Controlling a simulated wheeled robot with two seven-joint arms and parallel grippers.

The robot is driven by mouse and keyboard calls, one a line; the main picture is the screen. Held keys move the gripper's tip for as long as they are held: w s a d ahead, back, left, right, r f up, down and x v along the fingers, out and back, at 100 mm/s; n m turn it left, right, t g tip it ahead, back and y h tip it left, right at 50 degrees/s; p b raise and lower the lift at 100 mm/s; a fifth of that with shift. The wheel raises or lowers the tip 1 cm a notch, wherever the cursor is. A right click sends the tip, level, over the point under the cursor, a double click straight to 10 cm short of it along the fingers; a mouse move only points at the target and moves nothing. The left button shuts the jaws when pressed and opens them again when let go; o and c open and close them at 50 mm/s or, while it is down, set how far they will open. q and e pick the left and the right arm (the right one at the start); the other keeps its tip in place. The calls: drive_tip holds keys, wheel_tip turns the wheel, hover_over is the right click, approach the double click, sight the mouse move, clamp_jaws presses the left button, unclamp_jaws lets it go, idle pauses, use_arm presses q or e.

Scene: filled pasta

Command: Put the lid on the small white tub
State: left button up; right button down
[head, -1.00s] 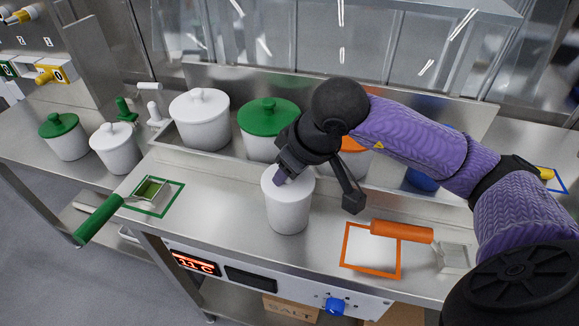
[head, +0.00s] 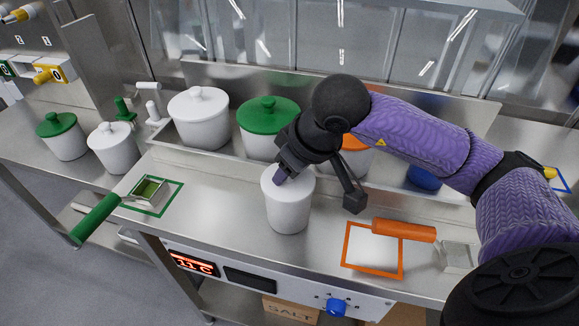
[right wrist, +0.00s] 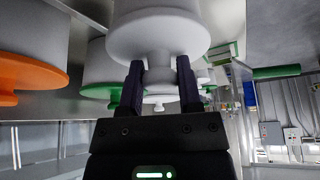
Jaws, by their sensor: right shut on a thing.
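A small white tub (head: 288,212) stands upright on the steel counter's front part. A white lid (head: 296,188) lies level on its mouth; I see no clear gap between them. My right gripper (head: 281,180) comes down from above and is shut on the lid's knob, which it mostly hides in the head view. In the right wrist view, which looks upside down, the knob (right wrist: 158,68) sits between the two fingers below the lid's disc (right wrist: 158,38). My left gripper is not in view.
Behind stand a large white lidded tub (head: 198,122), a green-lidded tub (head: 262,145) and an orange-lidded tub (head: 357,160) in a steel tray. Another white lidded tub (head: 114,150) is at left. An orange-handled scoop (head: 404,230) lies right, a green-handled one (head: 95,218) left.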

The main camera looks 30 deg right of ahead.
idle(0.4)
unclamp_jaws()
drive_tip(key=shift+r+p, duration=2.4)
drive_tip(key=shift+r, duration=1.15)
clamp_jaws()
drive_tip(key=shift+f+b, duration=1.45)
drive_tip(key=shift+f, duration=0.05)
